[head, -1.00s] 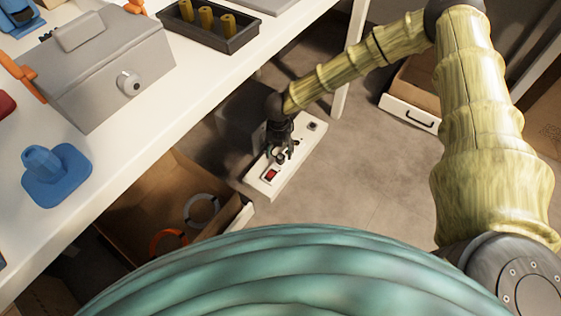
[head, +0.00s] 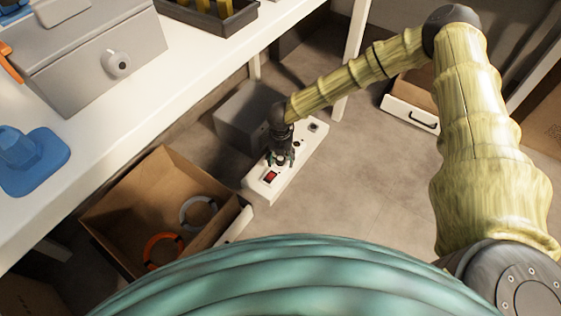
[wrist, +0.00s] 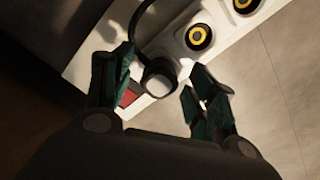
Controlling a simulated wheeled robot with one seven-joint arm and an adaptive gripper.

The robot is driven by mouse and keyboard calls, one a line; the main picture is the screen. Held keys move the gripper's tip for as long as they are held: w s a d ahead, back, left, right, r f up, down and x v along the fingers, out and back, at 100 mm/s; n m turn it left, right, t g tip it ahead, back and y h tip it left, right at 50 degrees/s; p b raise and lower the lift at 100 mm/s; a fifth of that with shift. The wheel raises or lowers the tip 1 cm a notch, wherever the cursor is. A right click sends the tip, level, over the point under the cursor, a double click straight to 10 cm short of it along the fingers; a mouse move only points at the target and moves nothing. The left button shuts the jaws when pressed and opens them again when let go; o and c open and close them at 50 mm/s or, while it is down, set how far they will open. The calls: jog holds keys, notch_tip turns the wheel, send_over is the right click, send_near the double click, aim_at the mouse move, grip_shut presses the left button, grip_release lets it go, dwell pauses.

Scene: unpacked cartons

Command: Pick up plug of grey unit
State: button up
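A white power strip (head: 262,187) with a red switch (head: 271,176) lies on the floor. A grey box-shaped unit (head: 240,112) stands behind it, partly hidden by my arm. In the wrist view, a plug with a pale grey face (wrist: 158,78) sits on the strip (wrist: 85,72), next to the red switch (wrist: 129,96). A dark cable (wrist: 145,28) curves up from the plug; its far end is not visible. My gripper (wrist: 163,72) is open, with one finger on each side of the plug and gaps showing. In the head view my gripper (head: 281,160) is low over the strip.
Yellow-ringed sockets (wrist: 199,37) lie farther along the strip. An open carton (head: 125,195) with an orange ring (head: 163,250) and a grey ring (head: 198,212) stands to the left. The white table (head: 150,90) overhangs at upper left.

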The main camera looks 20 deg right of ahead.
aim_at(281, 160)
jog(key=c, duration=1.1)
jog(key=shift+o, duration=0.2)
jog(key=shift+r, duration=0.1)
jog(key=shift+r+p, duration=0.2)
jog(key=shift+p, duration=0.1)
jog(key=r+p, duration=0.1)
jog(key=s+r+p, duration=0.1)
jog(key=r+p, duration=0.1)
jog(key=shift+a+r, duration=0.15)
jog(key=shift+r, duration=0.1)
jog(key=s+a+p, duration=0.4)
jog(key=s+p, duration=0.1)
jog(key=s, duration=0.9)
jog(key=shift+s+r, duration=0.2)
jog(key=shift+r, duration=0.25)
